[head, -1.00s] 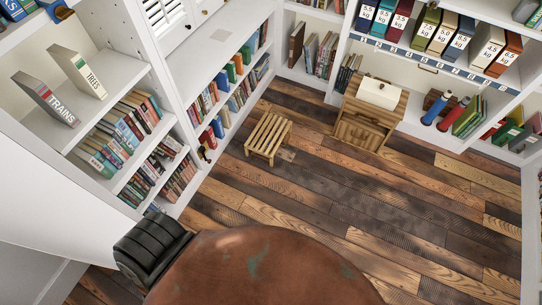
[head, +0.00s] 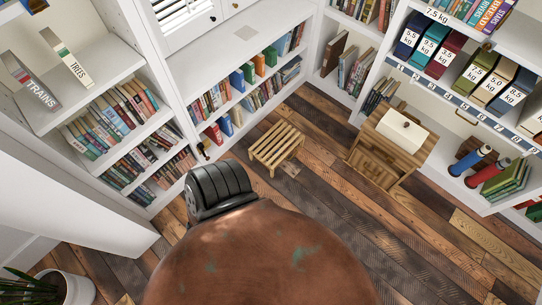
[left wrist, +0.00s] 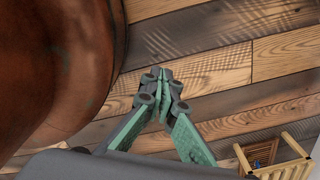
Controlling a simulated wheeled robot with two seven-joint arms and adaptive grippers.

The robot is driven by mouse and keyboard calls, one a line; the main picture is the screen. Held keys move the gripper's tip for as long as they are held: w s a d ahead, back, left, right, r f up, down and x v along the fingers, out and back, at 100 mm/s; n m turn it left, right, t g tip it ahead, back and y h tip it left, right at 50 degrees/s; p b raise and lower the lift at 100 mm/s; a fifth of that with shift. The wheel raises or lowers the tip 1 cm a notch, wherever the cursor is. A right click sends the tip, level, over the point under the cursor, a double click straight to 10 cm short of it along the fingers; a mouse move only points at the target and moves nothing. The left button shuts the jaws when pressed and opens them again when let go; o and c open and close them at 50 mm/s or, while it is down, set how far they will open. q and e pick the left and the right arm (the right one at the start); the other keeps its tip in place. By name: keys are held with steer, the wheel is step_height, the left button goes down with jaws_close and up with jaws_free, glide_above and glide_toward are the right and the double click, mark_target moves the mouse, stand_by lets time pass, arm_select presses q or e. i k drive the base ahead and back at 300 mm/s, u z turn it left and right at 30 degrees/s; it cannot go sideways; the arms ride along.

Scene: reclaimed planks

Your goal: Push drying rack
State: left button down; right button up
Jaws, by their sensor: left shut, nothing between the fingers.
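The slatted wooden rack (head: 276,148) stands on the plank floor in the middle of the head view, in front of the low bookshelf. A light wooden frame with slats, which looks like the same rack (left wrist: 268,164), shows at the lower right edge of the left wrist view, partly cut off. My left gripper (left wrist: 163,76) has green fingers with their tips together and nothing between them. It is over the floor, up and left of the rack in that view, and apart from it. My left gripper is not visible in the head view. My right gripper is in neither view.
White bookshelves (head: 190,86) line the left and back. A potted plant (head: 70,288) is at the lower left. The plank floor (head: 330,190) between is clear.

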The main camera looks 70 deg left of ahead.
mark_target(281, 123)
steer(key=u, duration=0.2)
steer(key=i, duration=0.7)
steer(key=u, duration=1.2)
steer(key=i, duration=0.65)
steer(key=u, duration=0.75)
